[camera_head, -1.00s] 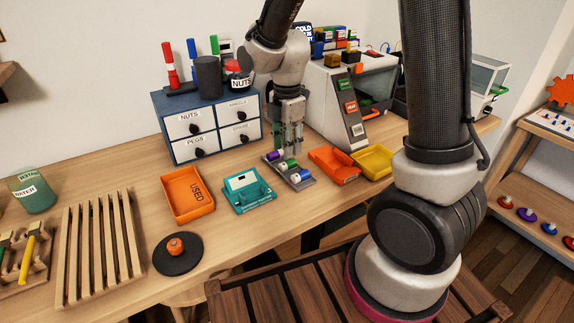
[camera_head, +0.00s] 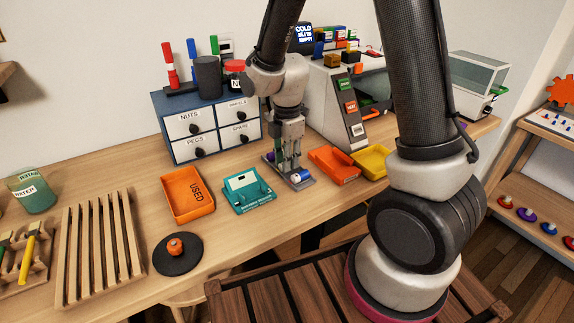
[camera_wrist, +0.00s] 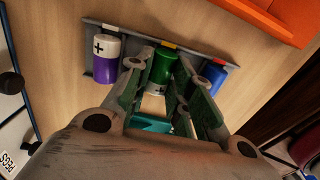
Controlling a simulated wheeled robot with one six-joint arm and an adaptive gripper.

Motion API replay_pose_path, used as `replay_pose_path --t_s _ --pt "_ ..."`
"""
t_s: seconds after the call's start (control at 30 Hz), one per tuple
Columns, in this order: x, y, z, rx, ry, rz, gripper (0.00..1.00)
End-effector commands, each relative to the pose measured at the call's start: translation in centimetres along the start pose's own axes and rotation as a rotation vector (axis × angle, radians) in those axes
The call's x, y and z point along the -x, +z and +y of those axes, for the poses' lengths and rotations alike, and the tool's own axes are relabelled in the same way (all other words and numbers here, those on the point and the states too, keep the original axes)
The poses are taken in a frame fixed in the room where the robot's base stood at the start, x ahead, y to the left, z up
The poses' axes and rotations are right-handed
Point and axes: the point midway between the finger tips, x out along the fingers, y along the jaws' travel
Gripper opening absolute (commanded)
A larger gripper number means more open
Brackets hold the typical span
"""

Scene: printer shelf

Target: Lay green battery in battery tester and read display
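An orange tray marked USED (camera_head: 186,192) lies left of the tester. Another orange tray (camera_head: 333,166) and a yellow tray (camera_head: 371,161) lie right of the holder. A drawer cabinet (camera_head: 211,128) stands behind.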

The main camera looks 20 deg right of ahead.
Motion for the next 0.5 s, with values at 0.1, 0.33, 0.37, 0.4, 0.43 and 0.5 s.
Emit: replay_pose_path --t_s 0.1,0.33,0.37,0.4,0.43,0.5 --pt "0.1 0.0 0.0 0.0 0.0 0.0 0.0" --pt "1.4 0.0 0.1 0.0 0.002 0.0 0.0" --pt "1.6 0.0 0.1 0.0 0.002 0.0 0.0" --pt "1.8 0.0 0.0 0.0 0.001 0.0 0.0" --pt "2.0 0.0 0.0 0.0 0.001 0.0 0.0" --pt "2.5 0.0 0.1 0.0 0.003 0.0 0.0"
